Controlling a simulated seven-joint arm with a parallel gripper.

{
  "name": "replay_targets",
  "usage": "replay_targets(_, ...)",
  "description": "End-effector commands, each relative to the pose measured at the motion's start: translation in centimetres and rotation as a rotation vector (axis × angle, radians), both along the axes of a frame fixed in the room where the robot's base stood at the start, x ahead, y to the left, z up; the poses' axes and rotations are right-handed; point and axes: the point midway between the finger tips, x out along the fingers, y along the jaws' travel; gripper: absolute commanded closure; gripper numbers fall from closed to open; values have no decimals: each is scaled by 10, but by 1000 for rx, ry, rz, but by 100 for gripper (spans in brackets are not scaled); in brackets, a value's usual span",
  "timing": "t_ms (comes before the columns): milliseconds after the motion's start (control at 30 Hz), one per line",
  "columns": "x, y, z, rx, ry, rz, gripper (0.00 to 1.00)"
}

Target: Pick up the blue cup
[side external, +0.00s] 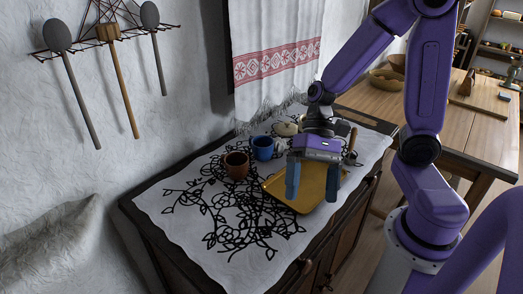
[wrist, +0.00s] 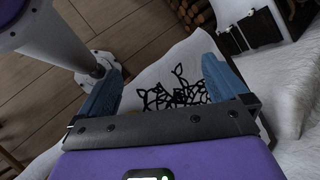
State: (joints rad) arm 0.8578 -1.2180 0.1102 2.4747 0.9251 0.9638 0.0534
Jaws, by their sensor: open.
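The blue cup (side external: 263,148) stands upright on the patterned white cloth, near the back of the cabinet top, in the side external view. My gripper (side external: 312,190) is open and empty, with its blue fingers pointing down over the yellow tray (side external: 300,206). It is to the right of the blue cup and nearer the camera, apart from it. In the wrist view my open gripper (wrist: 168,95) has its two blue fingers spread wide with nothing between them. I cannot make out the blue cup in the wrist view.
A brown cup (side external: 237,166) stands just left of the blue cup. A pale round object (side external: 286,129) sits behind it, below the hanging towel (side external: 275,60). The front left of the cloth (side external: 215,262) is clear. Long utensils (side external: 120,85) hang on the wall.

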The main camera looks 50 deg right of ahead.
Motion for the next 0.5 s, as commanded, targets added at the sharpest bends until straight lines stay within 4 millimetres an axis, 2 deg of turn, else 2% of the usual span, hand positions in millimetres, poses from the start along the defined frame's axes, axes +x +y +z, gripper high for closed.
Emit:
replay_targets(33,16,-1,-2,24,53,-132,0)
replay_targets(167,63,-10,-6,102,171,-472,0)
replay_targets(267,102,-27,-11,170,250,-738,0)
replay_targets(367,140,-55,-18,241,320,-1005,0)
replay_targets(500,184,-109,-32,345,402,-1371,0)
